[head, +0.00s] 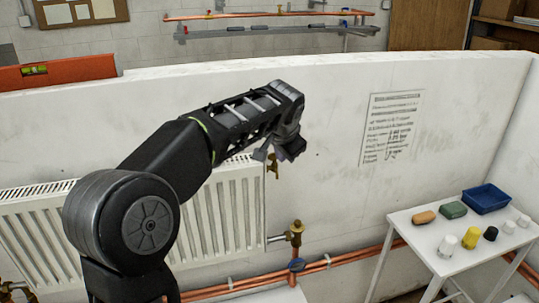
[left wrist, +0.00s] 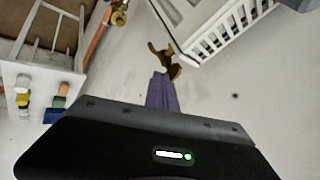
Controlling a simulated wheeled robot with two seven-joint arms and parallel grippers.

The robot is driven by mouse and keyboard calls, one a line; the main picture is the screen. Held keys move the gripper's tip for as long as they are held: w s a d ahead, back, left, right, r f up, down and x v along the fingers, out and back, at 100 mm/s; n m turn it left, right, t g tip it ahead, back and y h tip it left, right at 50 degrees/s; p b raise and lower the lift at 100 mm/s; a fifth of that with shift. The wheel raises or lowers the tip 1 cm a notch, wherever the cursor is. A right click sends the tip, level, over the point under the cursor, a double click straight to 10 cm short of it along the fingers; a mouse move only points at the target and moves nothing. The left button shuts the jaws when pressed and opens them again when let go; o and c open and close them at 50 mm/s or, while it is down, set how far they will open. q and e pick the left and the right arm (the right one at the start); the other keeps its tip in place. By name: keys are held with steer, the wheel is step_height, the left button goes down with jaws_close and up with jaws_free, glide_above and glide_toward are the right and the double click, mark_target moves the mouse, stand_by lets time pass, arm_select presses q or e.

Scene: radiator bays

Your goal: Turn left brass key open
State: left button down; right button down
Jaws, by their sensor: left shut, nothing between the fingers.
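The brass key (head: 273,168) sits at the upper right corner of the white radiator (head: 228,208). In the left wrist view the key (left wrist: 166,62) shows its brass wings beside the radiator corner (left wrist: 200,45). My left gripper (head: 279,153) is right by the key in the head view, partly covering its top. In the left wrist view its purple fingers (left wrist: 161,90) are shut together, with their tips at the near side of the key. Nothing is between them. I cannot tell whether they touch the key. My right gripper is not in view.
A brass valve (head: 295,232) and copper pipes (head: 340,262) run below the radiator's right end. A white side table (head: 440,215) at right holds a blue tray (head: 487,198) and several small items. A printed sheet (head: 391,128) is on the white wall, which is otherwise clear.

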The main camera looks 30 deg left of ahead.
arm_select(q)
steer(key=w+n+y, duration=0.1)
steer(key=n, duration=0.1)
steer(key=n+g+y, duration=0.1)
steer(key=n, duration=0.1)
steer(key=shift+w+g, duration=0.3)
steer(key=shift+w, duration=0.2)
stand_by(1.4)
